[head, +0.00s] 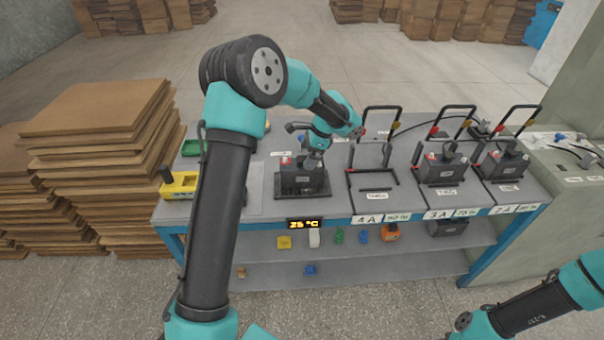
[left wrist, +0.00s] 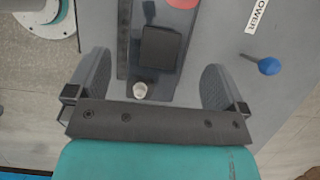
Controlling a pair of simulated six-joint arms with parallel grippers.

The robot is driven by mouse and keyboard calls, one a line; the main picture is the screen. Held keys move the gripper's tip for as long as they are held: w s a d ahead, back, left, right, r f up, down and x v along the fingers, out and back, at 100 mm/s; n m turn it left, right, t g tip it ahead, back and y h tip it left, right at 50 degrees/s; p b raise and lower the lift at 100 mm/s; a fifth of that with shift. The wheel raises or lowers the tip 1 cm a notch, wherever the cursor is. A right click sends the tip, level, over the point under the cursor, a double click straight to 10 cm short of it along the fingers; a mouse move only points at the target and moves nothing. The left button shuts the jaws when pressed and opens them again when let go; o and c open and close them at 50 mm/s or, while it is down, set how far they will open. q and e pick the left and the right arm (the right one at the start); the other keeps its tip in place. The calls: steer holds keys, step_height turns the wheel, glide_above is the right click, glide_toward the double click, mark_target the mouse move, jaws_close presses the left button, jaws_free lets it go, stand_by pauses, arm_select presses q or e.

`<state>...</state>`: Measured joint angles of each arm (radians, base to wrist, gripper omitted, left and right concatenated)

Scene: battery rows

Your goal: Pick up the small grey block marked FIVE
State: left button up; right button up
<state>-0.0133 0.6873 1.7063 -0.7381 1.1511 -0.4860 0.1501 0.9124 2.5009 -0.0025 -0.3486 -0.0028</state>
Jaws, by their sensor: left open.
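I cannot read a FIVE mark on any block in either view. A dark grey block (head: 300,177) with a red cap sits in a black tray at the left part of the bench in the head view. My left gripper (head: 319,143) is just above it, pointing down. In the left wrist view, the open fingers of my left gripper (left wrist: 156,68) stand apart on either side of a dark block (left wrist: 180,75) with a black square, a red round part and a pale knob. The fingers hold nothing. My right gripper is outside both views.
More dark blocks (head: 440,167) stand in handled frames to the right, beside an empty frame (head: 372,185). A yellow box (head: 179,186) is at the bench's left end. Cardboard stacks (head: 90,150) stand left. A blue knob (left wrist: 269,66) lies right in the wrist view.

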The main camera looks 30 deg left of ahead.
mark_target(302, 171)
arm_select(q)
steer(key=shift+f, duration=0.1)
steer(key=shift+x, duration=2.6)
steer(key=shift+s, duration=0.2)
steer(key=shift+c, duration=0.2)
steer(key=c, duration=1.8)
steer(key=shift+w, duration=0.1)
jaws_close()
